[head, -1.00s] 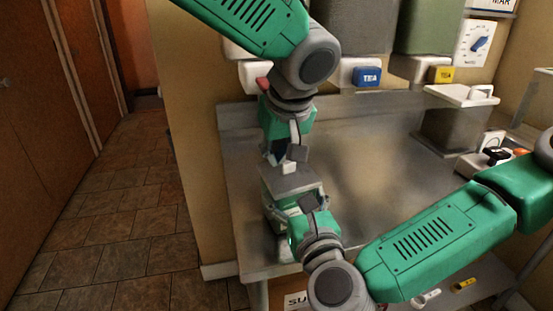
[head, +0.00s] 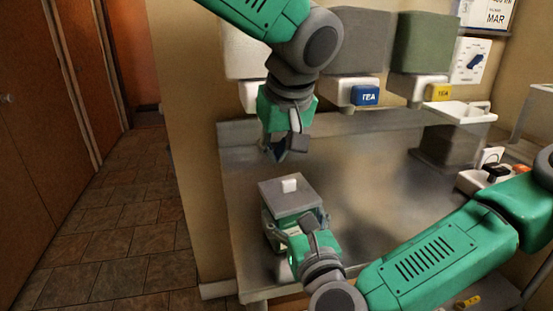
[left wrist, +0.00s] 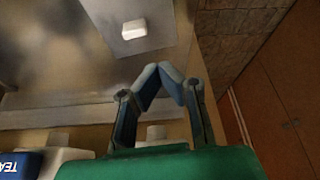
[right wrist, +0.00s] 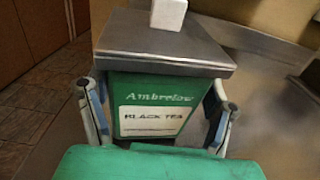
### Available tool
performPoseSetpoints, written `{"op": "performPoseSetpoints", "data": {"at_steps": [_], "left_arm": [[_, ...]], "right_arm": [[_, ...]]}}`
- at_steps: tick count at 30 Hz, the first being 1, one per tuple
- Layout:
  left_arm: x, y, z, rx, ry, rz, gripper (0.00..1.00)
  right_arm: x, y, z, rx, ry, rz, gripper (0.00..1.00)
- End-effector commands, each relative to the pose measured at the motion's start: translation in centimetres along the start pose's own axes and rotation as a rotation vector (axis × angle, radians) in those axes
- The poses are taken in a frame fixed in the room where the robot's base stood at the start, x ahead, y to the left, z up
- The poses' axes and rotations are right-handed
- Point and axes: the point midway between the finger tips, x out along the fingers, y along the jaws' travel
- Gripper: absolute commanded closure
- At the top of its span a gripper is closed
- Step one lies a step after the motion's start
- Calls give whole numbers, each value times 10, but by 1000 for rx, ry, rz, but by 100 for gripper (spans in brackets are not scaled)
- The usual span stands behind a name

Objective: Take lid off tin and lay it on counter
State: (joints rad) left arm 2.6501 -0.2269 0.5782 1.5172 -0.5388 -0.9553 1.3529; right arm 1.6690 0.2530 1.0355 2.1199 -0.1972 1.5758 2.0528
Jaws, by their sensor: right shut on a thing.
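A green tin (right wrist: 160,90) labelled "Ambrelow Black Tea" stands upright on the metal counter (head: 350,190). Its square grey lid (head: 285,203) sits on top, with a white knob (head: 289,185). My right gripper (head: 300,225) is shut on the tin body, with one finger on each side of it in the right wrist view (right wrist: 155,115). My left gripper (head: 282,152) is above the lid and apart from the knob. Its fingertips meet with nothing between them in the left wrist view (left wrist: 168,72), where the knob also shows beyond them (left wrist: 134,29).
Dispensers with a blue tea tag (head: 366,95) and a yellow tea tag (head: 440,92) hang at the back. The counter's middle is clear. Its left edge is close to the tin.

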Motion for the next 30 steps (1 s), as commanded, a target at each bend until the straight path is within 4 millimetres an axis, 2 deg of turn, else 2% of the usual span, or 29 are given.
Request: {"op": "performPoseSetpoints", "data": {"at_steps": [1, 2, 3, 4, 14, 17, 24, 30], "left_arm": [[0, 0, 0, 0, 0, 0, 100], [0, 0, 0, 0, 0, 0, 100], [0, 0, 0, 0, 0, 0, 100], [0, 0, 0, 0, 0, 0, 100], [0, 0, 0, 0, 0, 0, 100], [0, 0, 0, 0, 0, 0, 100], [0, 0, 0, 0, 0, 0, 100], [0, 0, 0, 0, 0, 0, 100]], "right_arm": [[0, 0, 0, 0, -1, 0, 76], [0, 0, 0, 0, -1, 0, 17], [0, 0, 0, 0, -1, 0, 3], [0, 0, 0, 0, -1, 0, 0], [-4, 0, 0, 1, 1, 0, 0], [-14, 0, -1, 1, 2, 2, 0], [-52, -1, -1, 2, 2, 1, 0], [-73, -1, -2, 2, 1, 0, 0]]}}
